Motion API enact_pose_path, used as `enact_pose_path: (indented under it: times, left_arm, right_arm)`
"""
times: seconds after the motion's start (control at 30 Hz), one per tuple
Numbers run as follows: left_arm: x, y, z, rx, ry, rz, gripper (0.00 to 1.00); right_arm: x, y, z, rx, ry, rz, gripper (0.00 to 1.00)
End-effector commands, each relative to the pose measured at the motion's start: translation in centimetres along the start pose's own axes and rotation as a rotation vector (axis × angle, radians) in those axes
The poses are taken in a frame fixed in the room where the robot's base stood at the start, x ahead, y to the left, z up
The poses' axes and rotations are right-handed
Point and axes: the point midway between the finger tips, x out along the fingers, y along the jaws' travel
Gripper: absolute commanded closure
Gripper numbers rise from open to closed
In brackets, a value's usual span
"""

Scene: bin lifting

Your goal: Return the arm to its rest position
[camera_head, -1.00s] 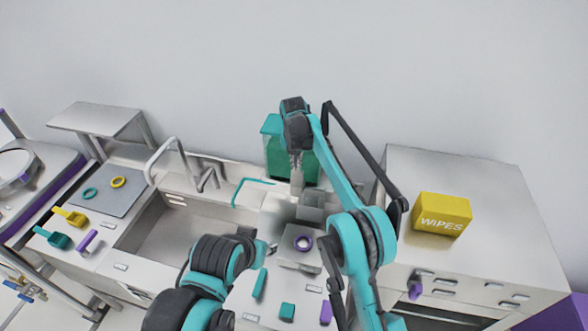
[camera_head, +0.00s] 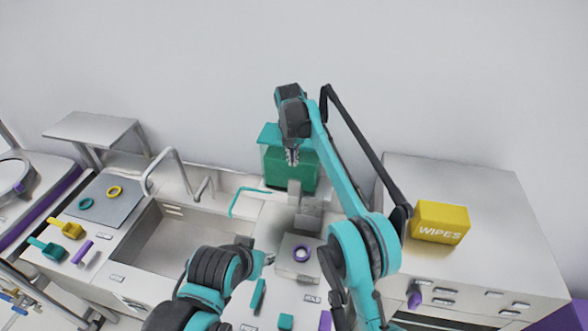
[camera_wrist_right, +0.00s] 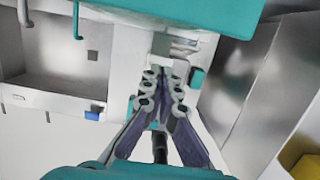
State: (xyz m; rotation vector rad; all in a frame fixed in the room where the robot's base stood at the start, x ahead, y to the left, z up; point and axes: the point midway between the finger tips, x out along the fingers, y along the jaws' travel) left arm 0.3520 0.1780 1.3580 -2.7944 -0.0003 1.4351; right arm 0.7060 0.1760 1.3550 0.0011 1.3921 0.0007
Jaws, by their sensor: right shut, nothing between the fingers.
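My right arm reaches up from the lower right in the head view. Its gripper (camera_head: 292,158) points down in front of the green bin (camera_head: 302,176), which stands against the wall behind the counter. The gripper is shut and empty, and it hides part of the bin. In the right wrist view its fingers (camera_wrist_right: 163,78) are closed together with nothing between them. My left arm is low in the head view, with its gripper (camera_head: 267,258) at the left of a grey plate. Its fingers are too small to tell whether open or shut.
A yellow wipes box (camera_head: 440,222) stands on the right cabinet (camera_head: 480,195). A sink (camera_head: 180,245) with a tap is at the left. Small coloured items lie along the counter front.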

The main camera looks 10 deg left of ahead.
Motion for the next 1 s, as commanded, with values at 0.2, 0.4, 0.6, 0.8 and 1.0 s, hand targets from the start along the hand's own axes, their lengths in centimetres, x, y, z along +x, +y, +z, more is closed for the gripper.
enact_pose_path:
  times: [0.2,0.4,0.6,0.8,1.0]
  left_arm:
    - [0.0,0.0,0.0,0.000,0.000,0.000,0.62]
    - [0.0,0.0,0.0,0.000,0.000,0.000,0.62]
    - [0.0,0.0,0.0,0.000,0.000,0.000,0.62]
    - [0.0,0.0,0.0,0.000,0.000,0.000,0.62]
    - [0.0,0.0,0.0,0.000,0.000,0.000,0.62]
  right_arm:
    - [-3.5,0.0,0.0,0.000,-0.003,0.001,1.00]
    - [-4.5,-0.1,-0.1,0.003,-0.004,0.001,1.00]
    - [-6.8,-2.9,0.2,0.185,-0.023,0.014,1.00]
    - [-11.6,-10.2,-1.2,0.679,-0.072,0.065,1.00]
    - [-15.0,-17.7,-5.8,1.210,-0.108,0.142,1.00]
